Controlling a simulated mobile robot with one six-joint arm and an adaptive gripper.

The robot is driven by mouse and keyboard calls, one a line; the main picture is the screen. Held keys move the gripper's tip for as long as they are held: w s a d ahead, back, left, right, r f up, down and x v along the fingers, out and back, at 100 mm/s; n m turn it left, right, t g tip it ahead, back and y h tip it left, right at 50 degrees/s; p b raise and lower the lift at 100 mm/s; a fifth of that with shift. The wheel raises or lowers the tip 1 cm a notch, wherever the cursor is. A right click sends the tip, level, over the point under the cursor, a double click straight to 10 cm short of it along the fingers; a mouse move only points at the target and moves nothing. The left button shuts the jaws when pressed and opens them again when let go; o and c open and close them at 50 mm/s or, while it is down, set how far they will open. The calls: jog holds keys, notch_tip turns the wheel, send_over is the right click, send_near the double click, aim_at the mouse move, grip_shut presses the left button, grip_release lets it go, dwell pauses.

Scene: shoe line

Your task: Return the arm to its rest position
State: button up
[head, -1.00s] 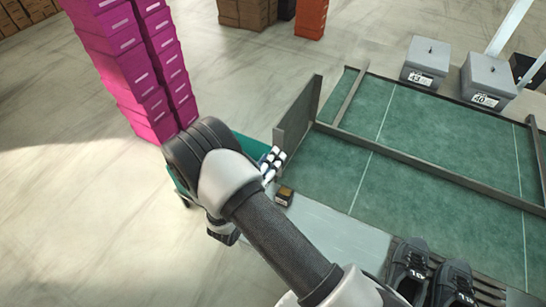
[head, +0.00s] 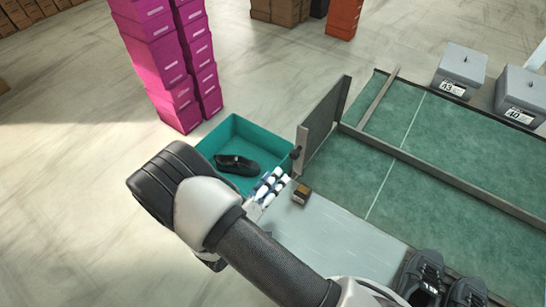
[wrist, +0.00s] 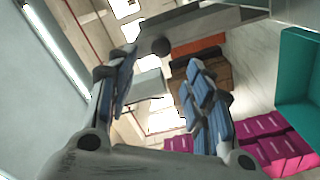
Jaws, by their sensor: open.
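My arm crosses the lower middle of the head view, with its dark joint toward the left. My gripper (head: 269,184) shows partly beyond the arm, by the near right side of the teal bin (head: 213,138). In the wrist view its two blue-padded fingers (wrist: 160,62) are spread apart with nothing between them. The rest of the gripper is hidden behind my arm in the head view.
A black shoe (head: 237,164) lies in the bin. Pink box stacks (head: 166,70) stand behind it. A small brown box (head: 301,193) sits on the pale bench surface (head: 335,238), beside an upright grey panel (head: 322,120). Dark shoes (head: 423,275) stand at the lower right. Floor at left is clear.

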jog(key=s+d+r+m+g+h, duration=0.1)
jog(key=s+d+r+m+g, duration=0.25)
jog(key=d+r+g, duration=0.4)
jog(key=s+d+r+m+g, duration=0.2)
jog(key=s+d+r+g, duration=0.35)
jog(key=d+r, duration=0.35)
jog(key=s+a+r+n+t+y, duration=0.1)
jog(key=s+a+r+t+y, duration=0.2)
jog(key=s+r+y, duration=0.7)
jog(key=shift+s+y, duration=0.8)
jog(key=shift+s, duration=0.05)
